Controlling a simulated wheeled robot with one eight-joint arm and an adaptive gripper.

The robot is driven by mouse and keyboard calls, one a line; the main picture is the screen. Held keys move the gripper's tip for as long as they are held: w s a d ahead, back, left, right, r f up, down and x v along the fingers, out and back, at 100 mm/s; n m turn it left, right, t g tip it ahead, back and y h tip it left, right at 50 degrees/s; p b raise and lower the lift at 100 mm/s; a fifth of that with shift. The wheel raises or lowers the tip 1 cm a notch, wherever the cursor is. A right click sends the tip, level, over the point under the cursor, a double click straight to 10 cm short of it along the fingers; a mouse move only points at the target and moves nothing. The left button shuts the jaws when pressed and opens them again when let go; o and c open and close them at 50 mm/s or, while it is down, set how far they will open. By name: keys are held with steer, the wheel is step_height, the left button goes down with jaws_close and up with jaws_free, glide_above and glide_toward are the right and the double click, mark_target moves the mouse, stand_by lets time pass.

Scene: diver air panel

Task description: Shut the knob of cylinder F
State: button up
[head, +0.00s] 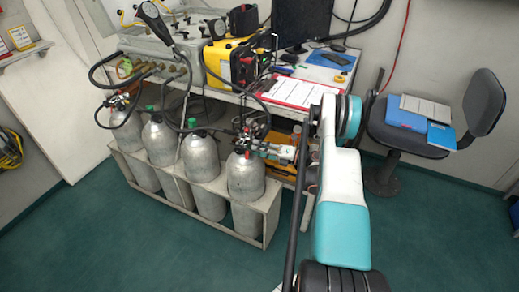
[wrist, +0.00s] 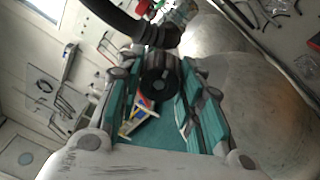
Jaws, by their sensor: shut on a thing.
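Several grey cylinders stand in a row in a low rack; I cannot read their letters. My gripper (head: 271,150) is at the valve of the rightmost cylinder (head: 245,180), coming in from the right. In the wrist view, a round black knob (wrist: 160,86) sits between the teal-sided fingers of my gripper (wrist: 157,78), and they are shut on it. The knob is hidden by the gripper in the head view. A large pale cylinder body fills the right side of the wrist view.
The grey rack (head: 232,229) boxes in the cylinders. Black hoses (head: 187,85) hang above them from the bench. A yellow case (head: 230,60) and a clipboard (head: 290,91) lie on the bench. A chair (head: 412,128) stands right. The green floor in front is clear.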

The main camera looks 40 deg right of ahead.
steer(key=shift+m, duration=1.4)
steer(key=shift+s, duration=0.1)
steer(key=o, duration=1.1)
steer(key=shift+c, duration=0.2)
steer(key=v, duration=0.7)
steer(key=shift+s, duration=0.2)
steer(key=shift+d+f, duration=0.1)
